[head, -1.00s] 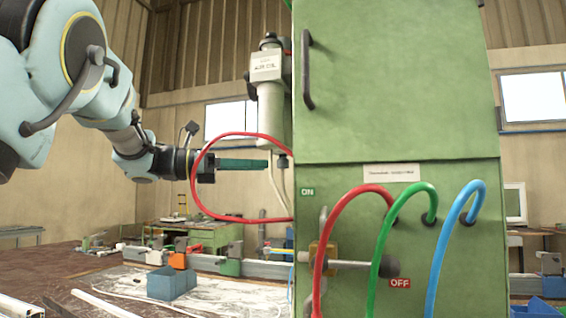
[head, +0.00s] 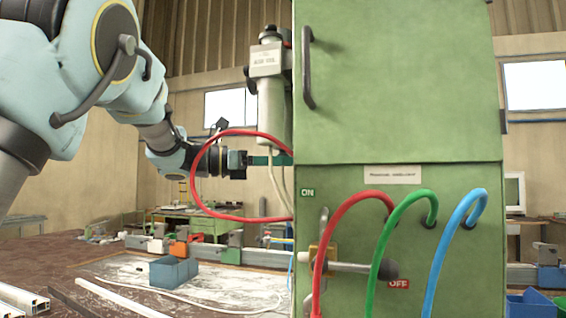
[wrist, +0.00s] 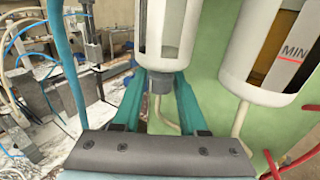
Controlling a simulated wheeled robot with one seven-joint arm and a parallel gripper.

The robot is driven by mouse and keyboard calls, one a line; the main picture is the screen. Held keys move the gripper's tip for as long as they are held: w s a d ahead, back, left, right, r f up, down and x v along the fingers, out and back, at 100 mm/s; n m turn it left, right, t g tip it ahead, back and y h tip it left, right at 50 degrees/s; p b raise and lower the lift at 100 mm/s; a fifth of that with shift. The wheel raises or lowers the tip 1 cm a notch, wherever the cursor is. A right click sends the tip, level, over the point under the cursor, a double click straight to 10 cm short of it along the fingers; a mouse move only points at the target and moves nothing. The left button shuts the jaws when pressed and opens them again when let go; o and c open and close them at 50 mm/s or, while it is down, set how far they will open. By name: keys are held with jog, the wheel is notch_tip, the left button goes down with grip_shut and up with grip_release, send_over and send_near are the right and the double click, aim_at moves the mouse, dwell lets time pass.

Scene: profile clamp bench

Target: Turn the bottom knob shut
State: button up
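The bottom knob (wrist: 161,83) is a small grey fitting under a white bowl (wrist: 168,35) in the wrist view, with a pale hose running down from it. My gripper (wrist: 160,96) has two teal fingers, one on each side of the knob. Gaps show between knob and fingers, and I cannot tell if either touches. In the head view my gripper (head: 272,160) points right, level below the white filter unit (head: 270,105), at the cabinet's left edge. The knob is not clearly seen there.
The green cabinet (head: 400,90) stands right of the gripper. A red hose (head: 240,132) loops around the gripper area. A second white bowl (wrist: 262,65), marked MIN, is close at right in the wrist view. A lever (head: 350,267) sits on the cabinet front near OFF. A bench lies below left.

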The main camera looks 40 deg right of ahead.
grip_shut()
jog(key=shift+f+n+t+h+b, duration=0.1)
jog(key=shift+n+t+h+b, duration=0.6)
jog(key=shift+t+b, duration=0.4)
jog(key=shift+n+t+b, duration=0.6)
jog(key=shift+n+t, duration=0.3)
jog(key=shift+t, duration=0.3)
jog(key=shift+o, duration=2)
grip_release()
jog(key=shift+a, duration=0.1)
